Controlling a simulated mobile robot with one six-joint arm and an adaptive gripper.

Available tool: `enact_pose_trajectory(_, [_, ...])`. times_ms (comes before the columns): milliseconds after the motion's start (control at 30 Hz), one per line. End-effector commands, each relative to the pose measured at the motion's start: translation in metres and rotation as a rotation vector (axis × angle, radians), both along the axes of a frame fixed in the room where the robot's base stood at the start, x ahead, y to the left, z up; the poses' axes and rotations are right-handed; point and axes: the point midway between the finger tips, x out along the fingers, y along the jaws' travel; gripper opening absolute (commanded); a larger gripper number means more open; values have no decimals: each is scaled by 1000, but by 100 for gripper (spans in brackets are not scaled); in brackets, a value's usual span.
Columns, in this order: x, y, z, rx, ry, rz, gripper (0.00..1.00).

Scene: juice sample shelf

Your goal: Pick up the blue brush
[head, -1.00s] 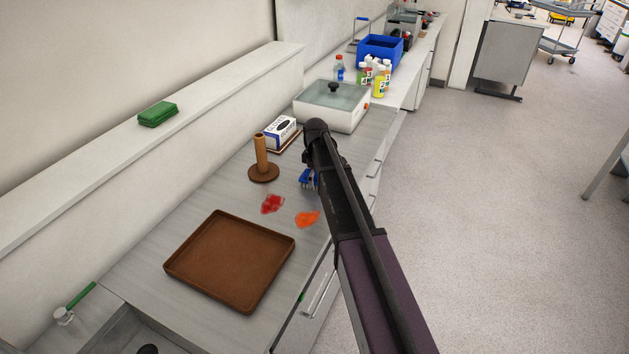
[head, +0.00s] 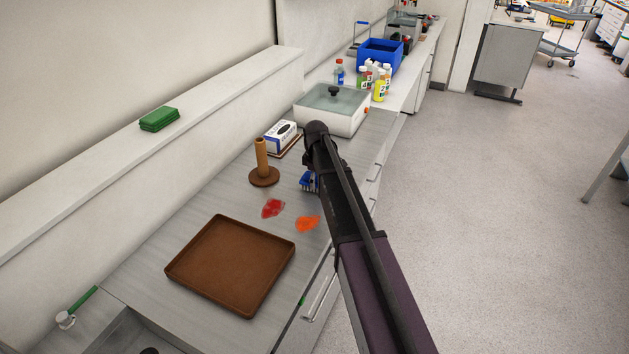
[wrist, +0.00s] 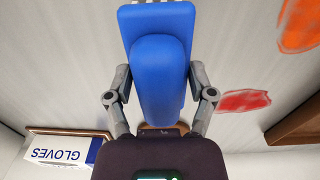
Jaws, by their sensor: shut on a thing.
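The blue brush (wrist: 158,80) fills the middle of the wrist view, with its narrower raised handle lying between my two fingers and its wider block reaching the top edge. My gripper (wrist: 160,80) is shut on the brush, one finger on each side of the handle. In the head view only a small part of the blue brush (head: 309,182) shows beside my arm, which hides the rest. Whether the brush touches the counter cannot be told.
A red spill (head: 272,208) and an orange spill (head: 307,224) lie near the brush. A brown tray (head: 232,266) is closer, a brown upright holder (head: 262,168) to the left. A glove box (head: 281,136) and a lidded white bath (head: 332,106) stand behind.

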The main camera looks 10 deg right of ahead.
Motion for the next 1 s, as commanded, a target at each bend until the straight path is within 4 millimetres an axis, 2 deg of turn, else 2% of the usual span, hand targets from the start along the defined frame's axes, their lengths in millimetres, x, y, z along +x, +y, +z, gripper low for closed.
enact_pose_trajectory(333, [0,0,31,0,0,0,21])
enact_pose_trajectory(800, [-109,2,37,0,0,0,21])
enact_pose_trajectory(1000, [-140,2,40,0,0,0,21])
